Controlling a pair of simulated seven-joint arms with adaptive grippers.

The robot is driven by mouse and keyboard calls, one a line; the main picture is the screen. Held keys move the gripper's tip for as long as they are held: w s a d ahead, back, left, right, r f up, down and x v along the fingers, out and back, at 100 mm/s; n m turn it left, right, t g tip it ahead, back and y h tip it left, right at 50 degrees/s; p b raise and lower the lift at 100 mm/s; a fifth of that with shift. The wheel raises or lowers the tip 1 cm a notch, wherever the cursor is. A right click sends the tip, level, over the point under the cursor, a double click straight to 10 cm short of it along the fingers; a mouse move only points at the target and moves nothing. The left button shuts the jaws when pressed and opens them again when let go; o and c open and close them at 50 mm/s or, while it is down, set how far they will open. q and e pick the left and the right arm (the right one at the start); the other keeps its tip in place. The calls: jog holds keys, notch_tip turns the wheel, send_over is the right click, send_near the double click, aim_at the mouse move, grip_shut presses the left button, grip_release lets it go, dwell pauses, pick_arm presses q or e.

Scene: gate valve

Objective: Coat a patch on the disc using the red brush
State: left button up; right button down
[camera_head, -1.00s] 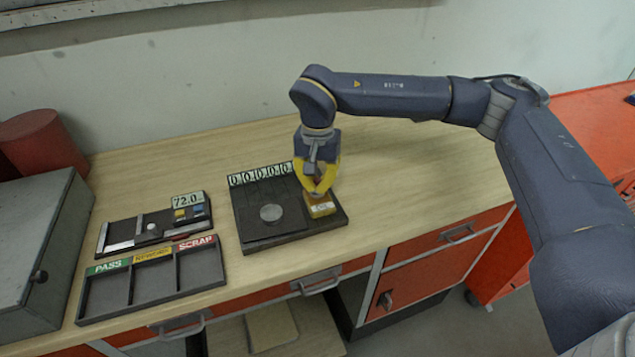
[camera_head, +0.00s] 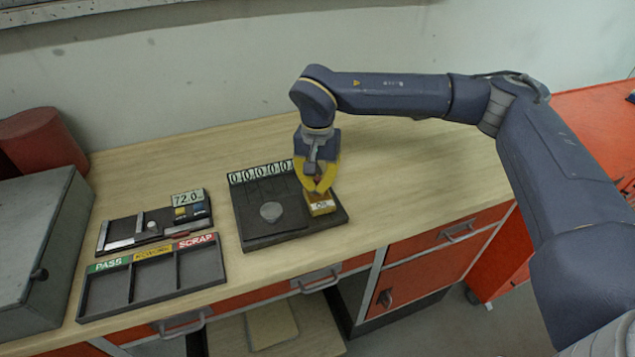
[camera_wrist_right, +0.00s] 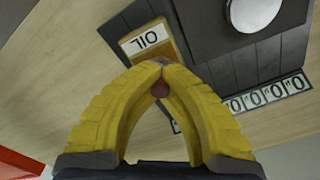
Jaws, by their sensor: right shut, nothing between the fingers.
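The disc (camera_head: 271,211) is a round grey plate lying on a black fixture (camera_head: 262,238); it also shows at the top of the right wrist view (camera_wrist_right: 254,10). My right gripper (camera_head: 318,191) has yellow fingers and points down at a small block labelled OIL (camera_head: 321,208), to the right of the disc. In the right wrist view its fingertips (camera_wrist_right: 150,66) meet in front of the OIL block (camera_wrist_right: 146,40). A small reddish-brown round end (camera_wrist_right: 160,90) shows between the curved fingers; I cannot tell whether it is the red brush. My left gripper is out of view.
Number tiles (camera_head: 260,172) line the back of the fixture. A gauge tray reading 72.0 (camera_head: 155,228) and a sorting tray with PASS and SCRAP labels (camera_head: 150,280) lie to the left. A grey metal box (camera_head: 35,250) stands at the far left. The table behind the fixture is clear.

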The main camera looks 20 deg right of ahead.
aim_at(318, 178)
dwell(0.5)
jog(key=shift+r, duration=3.5)
